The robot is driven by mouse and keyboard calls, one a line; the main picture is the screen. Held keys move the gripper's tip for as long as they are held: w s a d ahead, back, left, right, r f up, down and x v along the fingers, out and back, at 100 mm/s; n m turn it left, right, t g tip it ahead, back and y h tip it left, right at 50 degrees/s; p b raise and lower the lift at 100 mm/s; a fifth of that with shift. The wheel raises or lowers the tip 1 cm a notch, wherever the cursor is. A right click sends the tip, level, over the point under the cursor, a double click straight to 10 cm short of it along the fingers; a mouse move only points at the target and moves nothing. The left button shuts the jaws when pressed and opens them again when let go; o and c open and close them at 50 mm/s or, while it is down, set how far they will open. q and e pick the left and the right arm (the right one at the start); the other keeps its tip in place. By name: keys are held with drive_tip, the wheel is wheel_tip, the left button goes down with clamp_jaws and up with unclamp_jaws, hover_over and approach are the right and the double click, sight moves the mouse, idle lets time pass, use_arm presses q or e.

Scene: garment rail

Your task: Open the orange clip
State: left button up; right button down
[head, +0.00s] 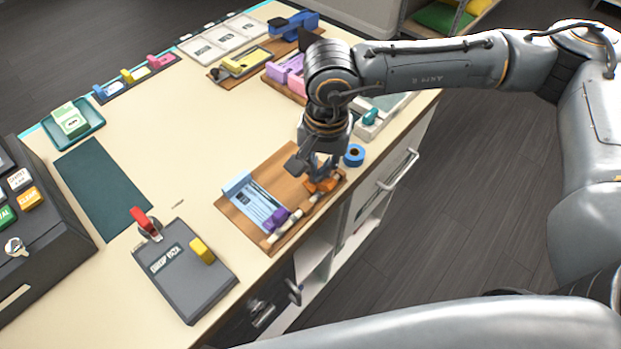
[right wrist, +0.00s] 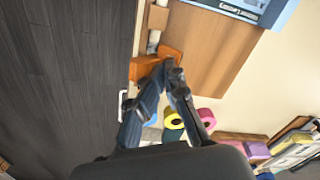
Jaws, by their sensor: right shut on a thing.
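The orange clip (head: 326,186) sits at the right end of a pale rail (head: 297,216) along the front edge of a wooden board (head: 272,165). My right gripper (head: 318,174) comes down over it and is shut on it. In the right wrist view the fingertips (right wrist: 166,72) meet at the orange clip (right wrist: 146,66), and the fingers partly cover it. A purple clip (head: 277,217) is at the other end of the rail, by a blue and white card (head: 256,204). My left gripper is not in view.
A blue tape roll (head: 354,155) stands right of the board, close to my right gripper. A grey box with a red lever (head: 146,222) and a yellow block (head: 202,250) is at the front left. A dark green mat (head: 102,187) lies farther left. The tabletop between mat and board is clear.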

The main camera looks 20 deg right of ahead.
sight(331, 185)
drive_tip(key=s, duration=0.1)
drive_tip(key=s+f, duration=0.1)
drive_tip(key=d, duration=0.1)
drive_tip(key=shift+s+d+f+g, duration=0.1)
drive_tip(key=shift+s+f+g, duration=0.15)
drive_tip(key=shift+s+g, duration=0.15)
drive_tip(key=shift+s+d+r, duration=0.25)
drive_tip(key=shift+s+r, duration=0.15)
drive_tip(key=shift+r, duration=0.05)
drive_tip(key=shift+w+r+p, duration=0.25)
drive_tip(key=shift+r+p, duration=0.1)
drive_tip(key=shift+r, duration=0.25)
wheel_tip(331, 185, up, 4)
drive_tip(key=shift+d+r+p, duration=0.15)
drive_tip(key=shift+r+p, duration=0.1)
drive_tip(key=shift+p, duration=0.5)
drive_tip(key=r, duration=0.2)
drive_tip(key=r+p, duration=0.1)
drive_tip(key=shift+s+d, duration=0.1)
drive_tip(key=shift+s, duration=0.15)
